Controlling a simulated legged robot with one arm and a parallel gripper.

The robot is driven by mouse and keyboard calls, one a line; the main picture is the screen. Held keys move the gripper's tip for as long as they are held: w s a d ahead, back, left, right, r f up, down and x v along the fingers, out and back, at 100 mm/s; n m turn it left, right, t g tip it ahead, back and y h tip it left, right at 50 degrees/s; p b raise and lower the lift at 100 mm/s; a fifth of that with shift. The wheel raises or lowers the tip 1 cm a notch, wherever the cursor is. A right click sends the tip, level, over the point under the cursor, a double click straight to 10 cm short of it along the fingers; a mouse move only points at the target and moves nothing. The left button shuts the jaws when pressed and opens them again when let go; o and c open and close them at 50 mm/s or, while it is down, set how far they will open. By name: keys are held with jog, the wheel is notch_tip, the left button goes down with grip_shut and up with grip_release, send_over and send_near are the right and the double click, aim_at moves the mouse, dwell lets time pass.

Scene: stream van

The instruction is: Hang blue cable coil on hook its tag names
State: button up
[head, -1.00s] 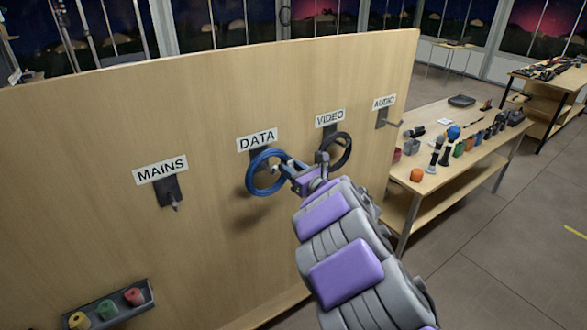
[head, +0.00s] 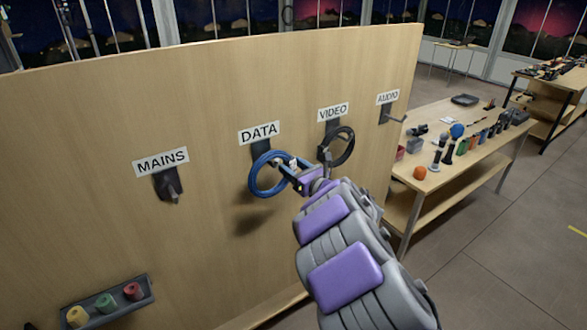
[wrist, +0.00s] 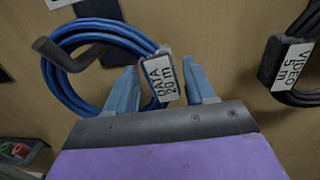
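The blue cable coil (head: 252,181) is in front of the board, just below the DATA sign (head: 259,132). In the wrist view, the coil (wrist: 58,88) has a tag (wrist: 160,78) reading "DATA 20 m". My gripper (head: 292,172) is at the coil's right side. In the wrist view, its fingers (wrist: 162,86) close in on both sides of the tag. The DATA hook's dark peg (wrist: 55,54) crosses the coil's opening, its tip in front of the upper left strands. I cannot tell whether the coil rests on it.
A black coil (head: 349,150) hangs under the VIDEO sign (head: 333,112), close right of my gripper. The MAINS hook (head: 168,185) and AUDIO hook (head: 393,117) are bare. A tray of coloured rolls (head: 148,299) is low left. A cluttered table (head: 437,181) stands right.

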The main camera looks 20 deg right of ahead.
jog(key=shift+o, duration=0.7)
jog(key=shift+s, duration=0.1)
jog(key=shift+s+d+f, duration=0.1)
jog(key=shift+s+d, duration=0.15)
jog(key=shift+s, duration=0.1)
jog(key=b+v, duration=0.1)
jog(key=v, duration=1.5)
jog(key=shift+s+b, duration=0.3)
jog(key=shift+b, duration=0.05)
jog(key=b+v, duration=0.1)
jog(key=b, duration=0.4)
jog(key=shift+s+d, duration=0.2)
jog(key=shift+s, duration=0.05)
jog(key=b, duration=0.2)
jog(key=shift+s+f+b, duration=0.15)
jog(key=shift+s+b, duration=0.2)
jog(key=shift+b, duration=0.05)
